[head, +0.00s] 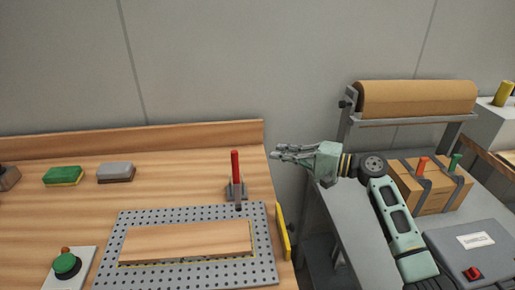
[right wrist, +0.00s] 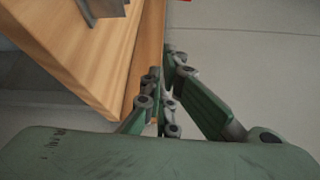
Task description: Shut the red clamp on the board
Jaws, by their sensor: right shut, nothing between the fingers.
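The red clamp (head: 235,170) stands at the back edge of the perforated metal plate, its red handle upright on a grey base. The wooden board (head: 188,241) lies flat on the perforated plate (head: 262,268), in front of the clamp. My right gripper (head: 279,152) is shut and empty, to the right of the clamp and apart from it, beyond the bench's right edge. In the right wrist view its fingers (right wrist: 160,95) are together beside the bench corner. A grey part of the clamp (right wrist: 104,8) shows at the top there. My left gripper is not in view.
A green sponge-like block (head: 63,176) and a grey block (head: 115,172) lie at the bench's back left. A yellow strip (head: 283,232) stands by the plate's right edge. A paper roll (head: 418,98) and cardboard box (head: 436,190) are at right.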

